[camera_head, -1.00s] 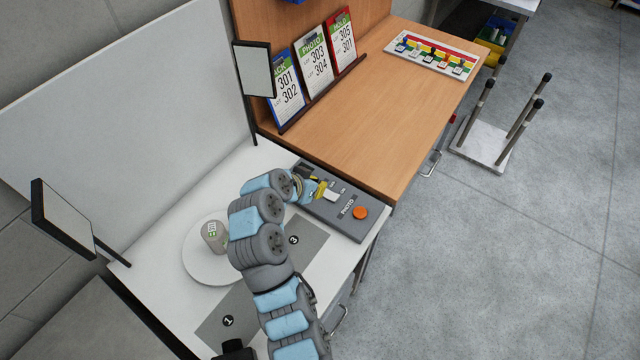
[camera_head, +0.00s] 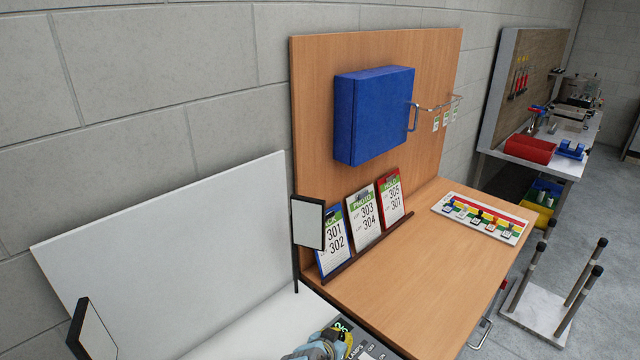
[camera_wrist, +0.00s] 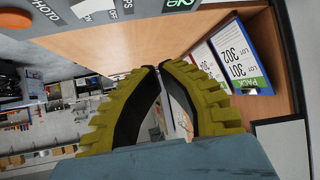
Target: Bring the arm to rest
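My gripper (camera_head: 335,343) shows at the bottom edge of the head view, over the grey control box (camera_head: 368,348) on the white table. Most of my arm is below the frame. In the wrist view my gripper's two yellow ribbed fingers with black pads (camera_wrist: 159,68) bend inward and their tips come together. Nothing shows held between them. A narrow opening remains lower down between the pads.
The wooden bench (camera_head: 400,285) carries three lot cards in a rack (camera_head: 364,218) and a coloured board (camera_head: 484,217). A blue box (camera_head: 372,115) hangs on the wooden back panel. Small dark-framed panels (camera_head: 307,222) stand near the white table. Grey floor lies right.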

